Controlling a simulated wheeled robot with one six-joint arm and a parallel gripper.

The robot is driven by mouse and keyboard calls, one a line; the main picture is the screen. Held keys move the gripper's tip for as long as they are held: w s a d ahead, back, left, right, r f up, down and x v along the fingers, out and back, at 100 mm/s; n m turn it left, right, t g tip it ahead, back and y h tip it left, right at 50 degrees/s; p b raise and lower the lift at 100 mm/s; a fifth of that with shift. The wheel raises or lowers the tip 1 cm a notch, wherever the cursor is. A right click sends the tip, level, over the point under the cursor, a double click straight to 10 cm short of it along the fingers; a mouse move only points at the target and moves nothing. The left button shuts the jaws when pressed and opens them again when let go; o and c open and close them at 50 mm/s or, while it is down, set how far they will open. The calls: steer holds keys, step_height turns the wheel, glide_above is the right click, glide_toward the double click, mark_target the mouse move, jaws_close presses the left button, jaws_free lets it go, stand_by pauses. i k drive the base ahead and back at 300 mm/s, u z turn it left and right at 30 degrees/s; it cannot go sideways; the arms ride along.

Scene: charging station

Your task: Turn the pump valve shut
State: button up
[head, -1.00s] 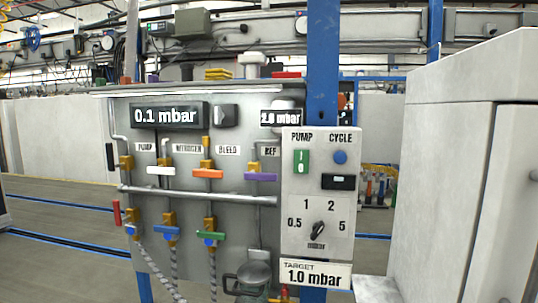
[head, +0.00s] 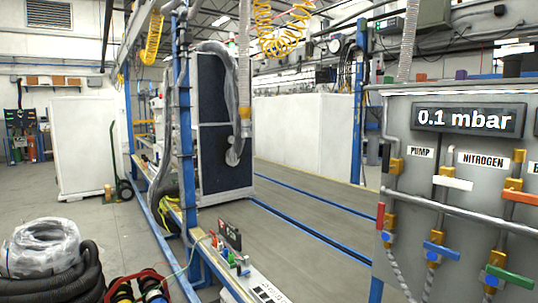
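The grey gas panel (head: 455,215) stands at the right edge of the head view. Its PUMP label (head: 420,152) sits beside a brass valve, the pump valve (head: 396,166), on the panel's leftmost pipe. This valve's dark handle (head: 386,158) stands upright, in line with the vertical pipe. The display (head: 468,119) above reads 0.1 mbar. My gripper is not in view.
The NITROGEN valve has a white crosswise handle (head: 453,183); an orange handle (head: 520,197) is further right. Black hoses (head: 60,285) lie lower left.

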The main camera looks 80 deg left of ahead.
mark_target(386, 166)
steer(key=u, duration=1.8)
steer(key=k, duration=0.35)
steer(key=u, duration=0.95)
steer(key=i, duration=1.6)
steer(key=z, duration=0.9)
